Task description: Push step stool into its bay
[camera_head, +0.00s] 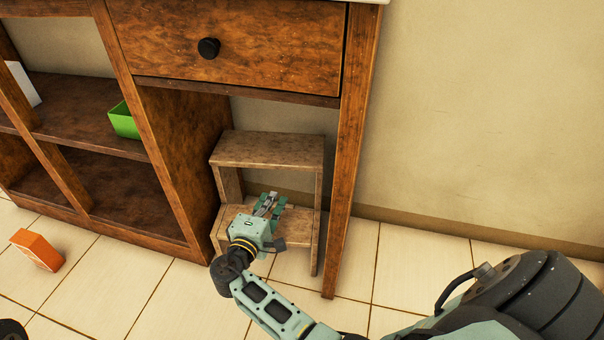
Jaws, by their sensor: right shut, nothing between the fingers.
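The wooden step stool (268,150) has two steps and stands upright on the tiled floor. It is largely within the open bay under the drawer, between the cabinet's side panel and its right leg (352,150). My right gripper (270,200) is shut and empty. It is over the stool's lower step and in front of the space under the upper step. The picture does not make clear whether it touches the stool. The gripper and wrist hide part of the lower step. My left gripper is not in view.
A drawer (230,45) with a black knob is above the bay. Open shelves at left hold a green box (123,120) and a white item (22,84). An orange object (37,249) is on the floor at left. Floor to the right of the leg is clear beside the wall.

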